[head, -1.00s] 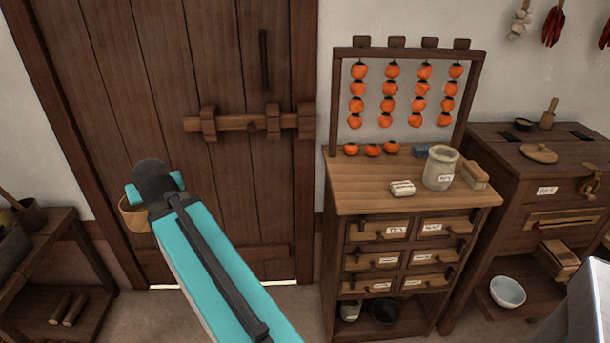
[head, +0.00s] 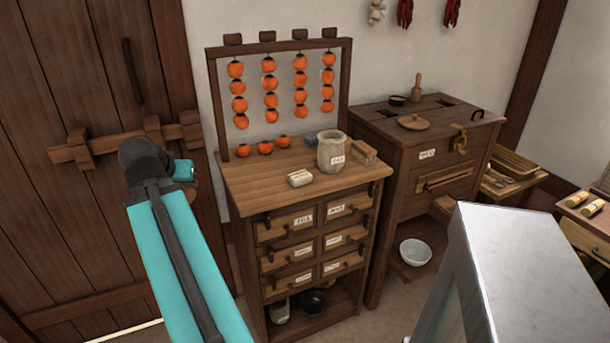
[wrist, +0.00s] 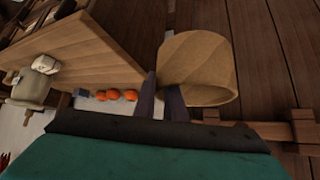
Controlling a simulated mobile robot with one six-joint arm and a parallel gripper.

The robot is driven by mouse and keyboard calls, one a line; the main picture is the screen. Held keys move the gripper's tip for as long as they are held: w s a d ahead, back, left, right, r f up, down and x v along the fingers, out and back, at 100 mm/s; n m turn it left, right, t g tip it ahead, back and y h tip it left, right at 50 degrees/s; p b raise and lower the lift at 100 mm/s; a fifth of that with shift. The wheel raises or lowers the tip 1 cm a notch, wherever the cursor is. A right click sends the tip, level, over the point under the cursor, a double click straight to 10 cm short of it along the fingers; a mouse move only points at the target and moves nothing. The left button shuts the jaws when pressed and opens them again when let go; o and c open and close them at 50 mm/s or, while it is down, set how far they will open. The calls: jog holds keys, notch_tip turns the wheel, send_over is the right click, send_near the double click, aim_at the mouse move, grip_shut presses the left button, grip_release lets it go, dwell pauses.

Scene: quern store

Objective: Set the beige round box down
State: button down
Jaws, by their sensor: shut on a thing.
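The beige round box (wrist: 200,68) shows in the wrist view, a plain open-looking cylinder. My gripper (wrist: 161,92) is shut on its near wall, with its two dark fingers at the box's left edge. In the wrist view the box is off the cabinet's wooden top (wrist: 95,50), over in front of the door.
The front left of the top is bare. A wooden mill chest (head: 440,135) stands to the right.

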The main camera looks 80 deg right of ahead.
jog(key=s+d+r+m+g+b, duration=0.1)
jog(key=s+d+m+g, duration=0.1)
jog(key=s, duration=0.8)
jog(key=s+d+r+m+g+y+b, duration=0.1)
jog(key=s+m, duration=0.3)
jog(key=s, duration=0.6)
jog(key=s+d+m+g+b, duration=0.1)
jog(key=s+d+m+g, duration=0.3)
jog(key=s, duration=0.6)
jog(key=shift+s+r, duration=0.4)
jog(key=shift+w+d, duration=0.1)
jog(key=w+d+p, duration=0.1)
jog(key=p, duration=0.3)
jog(key=w+d+p, duration=0.1)
jog(key=d+p, duration=0.1)
jog(key=p, duration=0.2)
jog(key=shift+d, duration=0.1)
jog(key=p, duration=0.2)
jog(key=d+p, duration=0.1)
jog(key=p, duration=0.2)
jog(key=shift+w+f, duration=0.1)
jog(key=shift+w, duration=0.2)
jog(key=w+d+f+p, duration=0.1)
jog(key=w+d+p, duration=0.1)
jog(key=w+d, duration=0.3)
jog(key=d, duration=0.4)
jog(key=shift+w+d+f, duration=0.15)
jog(key=shift+w+d, duration=0.05)
jog(key=shift+w, duration=0.1)
